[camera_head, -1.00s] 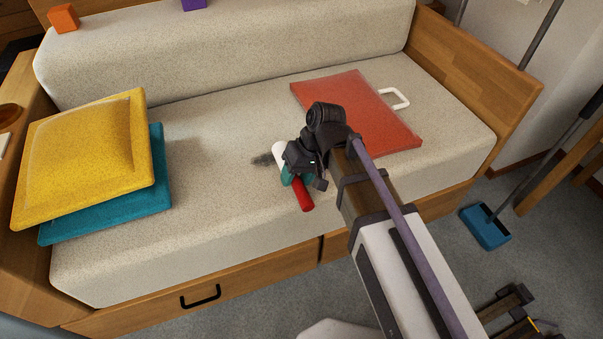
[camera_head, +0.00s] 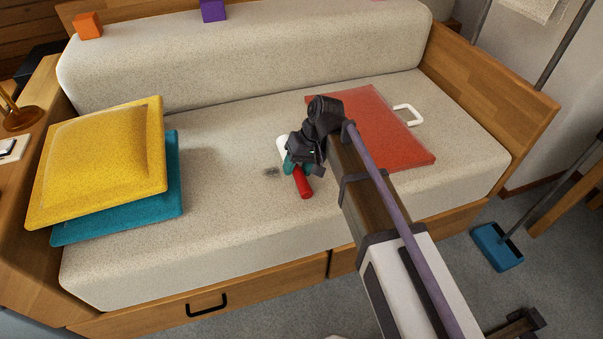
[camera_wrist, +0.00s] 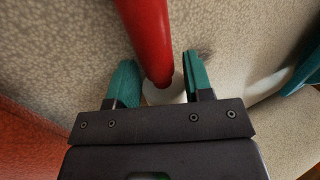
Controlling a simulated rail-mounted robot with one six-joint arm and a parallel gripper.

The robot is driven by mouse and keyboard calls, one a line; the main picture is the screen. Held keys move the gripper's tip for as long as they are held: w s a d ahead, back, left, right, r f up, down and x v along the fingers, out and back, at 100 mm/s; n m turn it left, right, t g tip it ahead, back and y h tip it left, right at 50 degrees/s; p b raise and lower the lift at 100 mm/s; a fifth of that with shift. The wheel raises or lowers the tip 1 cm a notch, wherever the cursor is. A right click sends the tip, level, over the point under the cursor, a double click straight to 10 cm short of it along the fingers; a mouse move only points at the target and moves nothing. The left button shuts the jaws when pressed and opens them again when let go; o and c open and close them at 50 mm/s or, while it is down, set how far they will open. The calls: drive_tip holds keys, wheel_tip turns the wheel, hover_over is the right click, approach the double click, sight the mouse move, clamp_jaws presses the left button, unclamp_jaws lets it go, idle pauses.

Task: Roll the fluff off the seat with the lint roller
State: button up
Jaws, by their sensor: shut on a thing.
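The lint roller has a red handle (camera_head: 302,184) and a white roller head (camera_head: 282,143). My gripper (camera_head: 298,166), with teal fingers, is shut on it over the middle of the seat. In the wrist view, the red handle (camera_wrist: 148,35) runs up between the fingers (camera_wrist: 160,82), and part of the white head (camera_wrist: 160,96) shows at its lower end. The fluff (camera_head: 272,172) is a small dark grey patch on the beige seat (camera_head: 225,215), just left of the roller. It also shows in the wrist view (camera_wrist: 206,53). Whether the roller touches the seat I cannot tell.
A yellow cushion (camera_head: 100,160) lies on a teal cushion (camera_head: 172,190) at the seat's left. A red flat case (camera_head: 385,130) with a white handle lies right, behind my arm. Orange (camera_head: 88,25) and purple (camera_head: 213,10) blocks sit on the backrest. The seat between cushions and roller is clear.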

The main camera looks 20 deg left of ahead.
sight(277, 206)
drive_tip(key=shift+s+a, duration=0.25)
drive_tip(key=shift+a, duration=0.3)
drive_tip(key=shift+s+a, duration=0.2)
drive_tip(key=shift+a, duration=0.3)
drive_tip(key=shift+s+d+r, duration=0.1)
drive_tip(key=shift+s+d, duration=0.55)
drive_tip(key=shift+s, duration=0.2)
drive_tip(key=shift+s+d, duration=0.6)
drive_tip(key=shift+s, duration=0.25)
drive_tip(key=shift+s+d, duration=0.65)
drive_tip(key=shift+s, duration=0.2)
drive_tip(key=shift+s+d, duration=0.6)
drive_tip(key=shift+s, duration=0.2)
drive_tip(key=shift+s+a, duration=0.6)
drive_tip(key=shift+a, duration=0.35)
drive_tip(key=shift+w+a, duration=0.8)
drive_tip(key=shift+w, duration=0.3)
drive_tip(key=shift+w+a, duration=0.85)
drive_tip(key=shift+w, duration=0.3)
drive_tip(key=shift+w+a, duration=0.8)
drive_tip(key=shift+w, duration=0.3)
drive_tip(key=shift+s+a, duration=0.75)
drive_tip(key=shift+a, duration=0.15)
drive_tip(key=shift+s+d+f, duration=0.15)
drive_tip(key=shift+s+d, duration=0.55)
drive_tip(key=shift+s, duration=0.2)
drive_tip(key=shift+s+d+f, duration=0.1)
drive_tip(key=shift+s+d, duration=0.55)
drive_tip(key=shift+s, duration=0.2)
